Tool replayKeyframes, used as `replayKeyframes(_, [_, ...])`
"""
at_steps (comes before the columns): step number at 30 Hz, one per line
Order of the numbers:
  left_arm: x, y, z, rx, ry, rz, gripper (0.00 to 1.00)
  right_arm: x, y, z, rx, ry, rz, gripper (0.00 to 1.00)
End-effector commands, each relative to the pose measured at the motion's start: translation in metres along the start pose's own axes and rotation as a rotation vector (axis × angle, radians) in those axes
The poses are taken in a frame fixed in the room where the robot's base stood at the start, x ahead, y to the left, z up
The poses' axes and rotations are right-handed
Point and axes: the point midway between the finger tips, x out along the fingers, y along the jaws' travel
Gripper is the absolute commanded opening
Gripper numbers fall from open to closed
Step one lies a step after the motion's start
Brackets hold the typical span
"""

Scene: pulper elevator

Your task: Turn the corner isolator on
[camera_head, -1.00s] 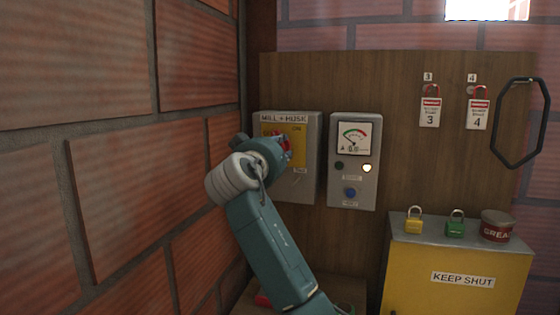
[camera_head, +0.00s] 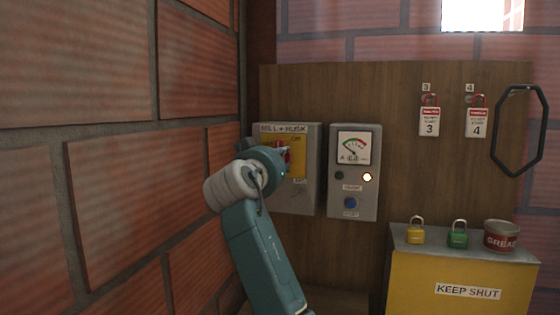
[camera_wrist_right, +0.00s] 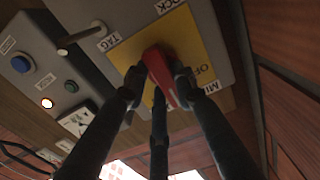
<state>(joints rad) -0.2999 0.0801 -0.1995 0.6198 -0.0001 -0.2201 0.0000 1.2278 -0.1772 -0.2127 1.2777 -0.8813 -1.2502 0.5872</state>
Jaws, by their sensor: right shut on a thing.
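The corner isolator is a grey box (camera_head: 308,190) labelled MILL + HUSK, on the wooden board beside the brick corner. It has a yellow plate (camera_head: 297,147) and a red handle (camera_head: 283,143). In the right wrist view the red handle (camera_wrist_right: 163,72) sits on the yellow plate (camera_wrist_right: 190,35), near the word OFF. My right gripper (camera_head: 278,158) is at the handle, its dark fingers (camera_wrist_right: 158,88) around it and shut on it. The gripper hides part of the handle and plate in the head view, so I cannot tell its exact setting. My left gripper is not in view.
A grey meter box (camera_head: 354,195) with a lit lamp and blue button hangs close to the right. Tags 3 (camera_head: 429,122) and 4 (camera_head: 479,123) hang further right. A yellow cabinet (camera_head: 425,285) bears padlocks and a grease tin (camera_head: 501,238). A brick wall (camera_head: 150,190) stands close on the left.

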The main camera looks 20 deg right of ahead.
Motion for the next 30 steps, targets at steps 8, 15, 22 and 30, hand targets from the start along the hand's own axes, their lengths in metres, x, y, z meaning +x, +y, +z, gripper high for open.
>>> replayKeyframes(8, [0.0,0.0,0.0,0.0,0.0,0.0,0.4,0.0,-0.001,0.002,0.002,-0.004,-0.001,0.46])
replayKeyframes(15, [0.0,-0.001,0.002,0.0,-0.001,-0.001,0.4,-0.001,0.0,0.001,0.001,-0.001,-0.001,0.46])
replayKeyframes(22, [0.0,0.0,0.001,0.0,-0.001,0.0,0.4,-0.028,-0.002,0.001,0.004,-0.002,-0.004,0.46])
replayKeyframes(30, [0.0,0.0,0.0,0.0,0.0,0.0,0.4,-0.085,-0.002,0.002,0.003,-0.003,-0.004,0.46])
